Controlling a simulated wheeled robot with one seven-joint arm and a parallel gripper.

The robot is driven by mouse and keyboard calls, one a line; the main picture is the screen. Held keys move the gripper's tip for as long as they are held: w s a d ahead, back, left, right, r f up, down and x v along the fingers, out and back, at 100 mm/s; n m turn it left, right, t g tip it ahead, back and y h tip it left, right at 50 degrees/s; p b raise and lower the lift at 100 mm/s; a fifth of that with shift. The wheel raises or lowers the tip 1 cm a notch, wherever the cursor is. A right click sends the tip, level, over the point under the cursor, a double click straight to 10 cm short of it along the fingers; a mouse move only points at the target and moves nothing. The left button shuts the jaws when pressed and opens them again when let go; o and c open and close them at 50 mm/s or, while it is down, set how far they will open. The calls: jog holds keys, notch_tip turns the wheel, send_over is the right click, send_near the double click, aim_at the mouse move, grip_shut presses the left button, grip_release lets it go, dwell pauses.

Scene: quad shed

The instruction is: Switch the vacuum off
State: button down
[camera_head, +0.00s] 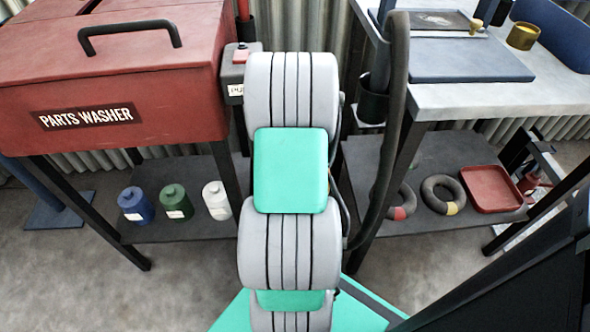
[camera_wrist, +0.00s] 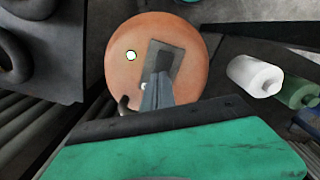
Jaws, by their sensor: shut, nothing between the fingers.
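The vacuum's round orange top (camera_wrist: 198,48) shows in the wrist view, seen from above. On it are a dark grey rectangular plate (camera_wrist: 178,57) and a small bright white round spot (camera_wrist: 131,56). My gripper (camera_wrist: 162,64) is shut and empty; its grey fingers reach over the plate and cover part of it. I cannot tell whether the fingertips touch the plate or any switch on it. A second small white spot shows beside the fingers. In the head view my arm hides the vacuum's body and my gripper.
A red parts washer (camera_head: 165,75) stands left, with blue, green and white bottles (camera_head: 216,200) on its shelf. A workbench (camera_head: 500,98) stands right, with rings and a red tray (camera_head: 491,189) below. A dark hose (camera_head: 396,100) hangs between them. Open floor lies front left.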

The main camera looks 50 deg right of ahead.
jog(key=shift+f+b, duration=0.35)
jog(key=shift+f, duration=0.5)
dwell(0.3)
notch_tip(320, 180, up, 7)
jog(key=p, duration=0.6)
